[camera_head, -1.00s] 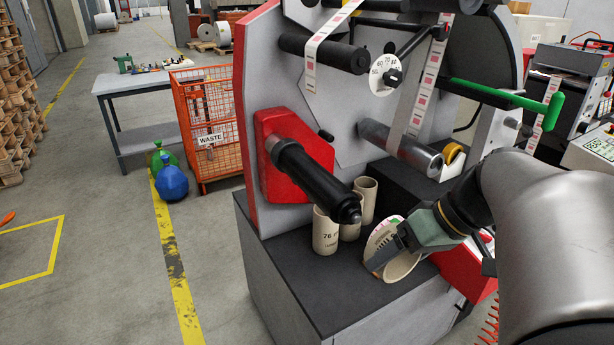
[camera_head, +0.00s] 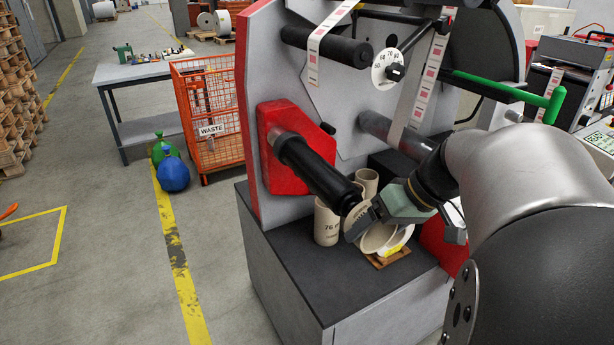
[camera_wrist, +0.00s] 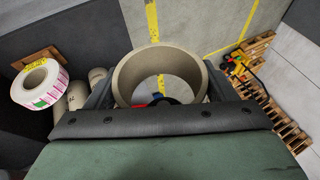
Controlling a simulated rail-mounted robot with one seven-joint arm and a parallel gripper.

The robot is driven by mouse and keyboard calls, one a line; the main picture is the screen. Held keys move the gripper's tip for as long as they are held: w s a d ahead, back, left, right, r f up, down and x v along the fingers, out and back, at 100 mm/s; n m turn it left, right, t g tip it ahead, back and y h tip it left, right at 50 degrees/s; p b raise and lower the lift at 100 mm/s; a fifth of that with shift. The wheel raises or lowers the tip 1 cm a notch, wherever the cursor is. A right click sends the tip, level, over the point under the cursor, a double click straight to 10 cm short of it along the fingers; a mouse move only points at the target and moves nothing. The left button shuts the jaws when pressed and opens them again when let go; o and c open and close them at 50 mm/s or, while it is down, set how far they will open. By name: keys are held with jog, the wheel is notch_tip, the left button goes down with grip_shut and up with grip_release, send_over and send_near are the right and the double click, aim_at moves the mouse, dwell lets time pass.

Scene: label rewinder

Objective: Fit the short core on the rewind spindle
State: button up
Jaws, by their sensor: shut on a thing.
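My gripper (camera_head: 366,217) is shut on the short core, a wide beige ring. The core (camera_head: 355,222) shows edge-on in the head view, at the free end of the rewind spindle. The wrist view shows the core's open bore facing me, its wall (camera_wrist: 125,87) between my two dark fingers. The rewind spindle (camera_head: 315,170) is a black cylinder sticking out from a red housing (camera_head: 278,122). The core and fingers overlap the spindle's tip in the head view. I cannot tell whether they touch. A dark shape shows low in the bore, too little to identify.
Tall beige cores, one marked 76 (camera_head: 326,227), stand on the dark bench top (camera_head: 290,250) below the spindle. A label roll (camera_wrist: 38,84) lies on a brown board (camera_head: 395,257) beside them. A green-handled bar (camera_head: 500,86) sticks out at upper right. The floor at left is open.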

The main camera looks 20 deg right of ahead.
jog(key=shift+w+a+r+p, duration=0.15)
jog(key=shift+w+p, duration=0.1)
jog(key=shift+w, duration=0.55)
jog(key=shift+w+a+f+p, duration=0.1)
jog(key=shift+w+p, duration=0.1)
jog(key=shift+w, duration=0.65)
jog(key=shift+w+a+r+p, duration=0.15)
jog(key=shift+w+p, duration=0.1)
jog(key=shift+w, duration=0.55)
jog(key=shift+w+a+f+p, duration=0.1)
jog(key=shift+w+a+p, duration=0.2)
jog(key=shift+w, duration=1.6)
jog(key=shift+w+a+f+p, duration=0.1)
jog(key=shift+w+a, duration=0.25)
jog(key=shift+w, duration=1.6)
jog(key=shift+w+a+p, duration=0.15)
jog(key=shift+w+a, duration=0.2)
jog(key=shift+w, duration=1.55)
jog(key=shift+w+a+p, duration=0.35)
jog(key=shift+w+p, duration=0.3)
jog(key=shift+w, duration=1.25)
jog(key=shift+w+a+p, duration=0.3)
jog(key=shift+w+p, duration=0.35)
jog(key=shift+w, duration=1.3)
jog(key=shift+w+a+p, duration=0.35)
jog(key=shift+w+p, duration=0.3)
jog(key=shift+w, duration=1.25)
jog(key=o, duration=1)
jog(key=shift+w, duration=0.1)
